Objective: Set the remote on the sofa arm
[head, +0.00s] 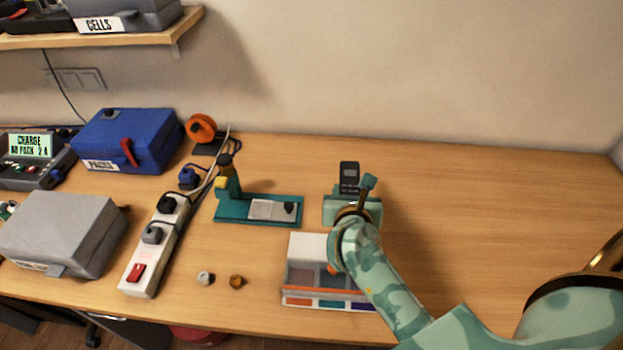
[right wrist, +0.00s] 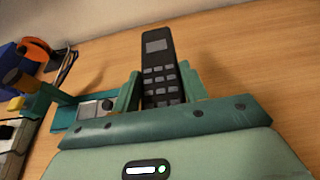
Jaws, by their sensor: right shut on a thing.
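A dark remote-like handset with a small grey screen and grey keys (head: 349,174) stands roughly upright in my right gripper (head: 352,190). In the right wrist view the handset (right wrist: 158,62) sits between the two green fingers of the gripper (right wrist: 161,88), which are shut on its sides. Its lower end is hidden behind the gripper body. The gripper is over the workbench, behind a compartment tray. I cannot tell how high above the bench the handset is. No sofa or sofa arm shows in either view. My left gripper is not in view.
A teal stand with a grey plate (head: 260,210) is left of the gripper. The compartment tray (head: 306,244) is in front. A power strip (head: 150,260), blue case (head: 125,140) and grey case (head: 62,232) fill the left. The wooden bench (head: 480,210) is clear at right.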

